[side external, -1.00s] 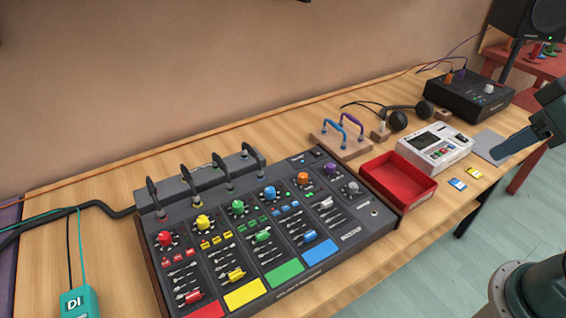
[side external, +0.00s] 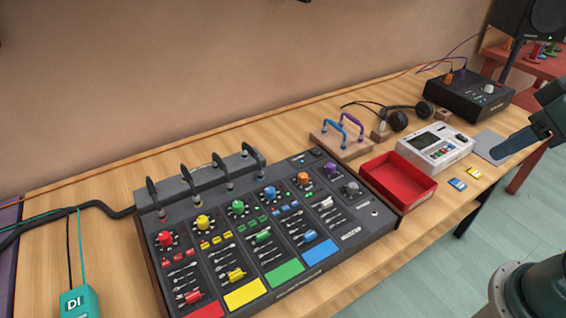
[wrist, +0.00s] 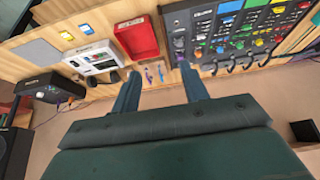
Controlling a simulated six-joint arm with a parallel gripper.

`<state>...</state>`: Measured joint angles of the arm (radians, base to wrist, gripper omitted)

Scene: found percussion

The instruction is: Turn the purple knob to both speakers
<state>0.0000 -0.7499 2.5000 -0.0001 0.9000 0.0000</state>
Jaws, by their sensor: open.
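The purple knob (side external: 331,167) stands at the back right of the black mixer (side external: 215,262), above a grey knob (side external: 351,188). In the wrist view the purple knob (wrist: 179,44) shows small at the mixer's edge, ahead of the right fingertip. Its pointer and any markings are too small to read. My gripper (wrist: 159,70) is open, with two dark fingers apart and nothing between them. In the side view only part of it shows at the right edge, over the grey pad, well away from the knob.
Beyond are a white device (side external: 434,147), headphones (side external: 398,120) and a black box (side external: 467,96).

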